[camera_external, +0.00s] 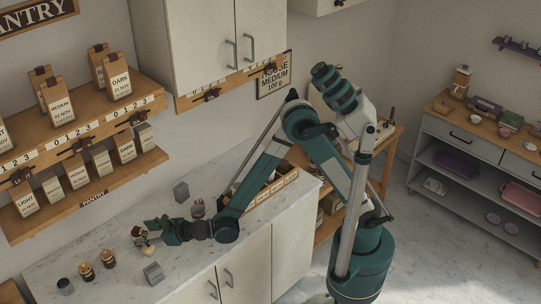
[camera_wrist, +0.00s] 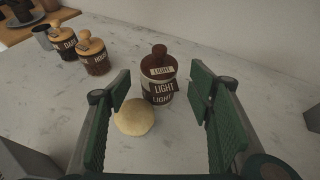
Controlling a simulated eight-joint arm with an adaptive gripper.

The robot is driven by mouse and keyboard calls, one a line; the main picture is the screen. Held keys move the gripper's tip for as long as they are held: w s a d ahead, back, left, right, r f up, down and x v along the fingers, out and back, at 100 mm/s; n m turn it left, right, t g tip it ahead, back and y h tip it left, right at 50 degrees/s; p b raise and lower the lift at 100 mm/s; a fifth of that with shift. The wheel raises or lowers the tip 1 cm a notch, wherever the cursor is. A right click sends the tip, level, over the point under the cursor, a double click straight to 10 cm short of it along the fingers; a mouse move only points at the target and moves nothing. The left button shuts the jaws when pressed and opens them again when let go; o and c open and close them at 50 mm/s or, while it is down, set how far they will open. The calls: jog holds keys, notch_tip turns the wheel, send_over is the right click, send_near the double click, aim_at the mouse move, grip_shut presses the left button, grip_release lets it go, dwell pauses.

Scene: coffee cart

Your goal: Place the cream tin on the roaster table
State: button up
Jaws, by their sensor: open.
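No tin marked as cream can be made out for certain. A smooth, round, cream-coloured thing (camera_wrist: 134,117) lies on the counter close to my left finger in the wrist view. My gripper (camera_external: 147,237) is low over the near part of the counter. Its green fingers (camera_wrist: 165,108) are apart, with nothing clamped between them; the LIGHT jar shows in the gap beyond. A wooden table (camera_external: 389,135) stands behind my arm, partly hidden; I cannot tell whether it is the roaster table.
Two corked brown jars (camera_external: 86,271) (camera_external: 106,258) and a dark cup (camera_external: 65,286) stand at the counter's left end. Grey blocks (camera_external: 181,192) (camera_external: 153,273) flank my gripper. A label-fronted box (camera_external: 283,184) sits at the counter's far end. Shelves of bags (camera_external: 78,126) line the wall.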

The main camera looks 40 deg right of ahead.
aim_at(137, 235)
jog(key=shift+w, duration=0.15)
jog(key=shift+b+x, duration=0.45)
jog(key=shift+x, duration=2.15)
jog(key=shift+a+f, duration=0.1)
jog(key=c, duration=1.2)
jog(key=shift+r+p, duration=0.85)
jog(key=shift+r, duration=4.2)
